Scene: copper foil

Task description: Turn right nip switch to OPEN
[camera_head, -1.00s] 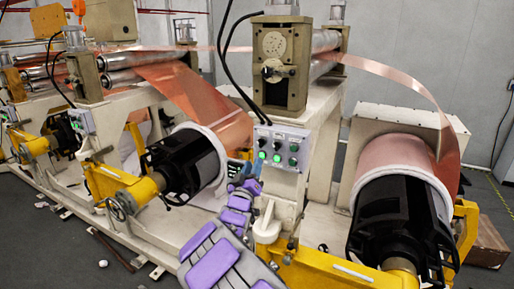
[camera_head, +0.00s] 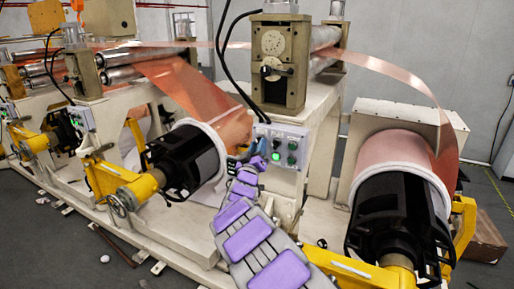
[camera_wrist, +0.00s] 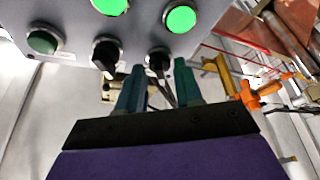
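A grey control box (camera_head: 300,135) is fixed to the cream machine frame below the right nip stand. In the wrist view it appears inverted, with two black turn knobs, the nearer one (camera_wrist: 158,60) and a second one (camera_wrist: 105,52), beside a dark green button (camera_wrist: 43,42). Two lit green lamps are at the top edge, one of them this lamp (camera_wrist: 181,18). My gripper (camera_wrist: 159,68) is open, its teal fingers either side of the nearer knob in the picture; contact cannot be told. In the head view my gripper (camera_head: 256,150) covers the box's left part. No labels are readable.
A black roll chuck (camera_head: 395,220) with a copper roll stands to the right, another chuck (camera_head: 185,160) to the left. Yellow arms (camera_head: 125,185) flank them. Black cables (camera_head: 222,65) hang above the box. Open floor lies at lower left.

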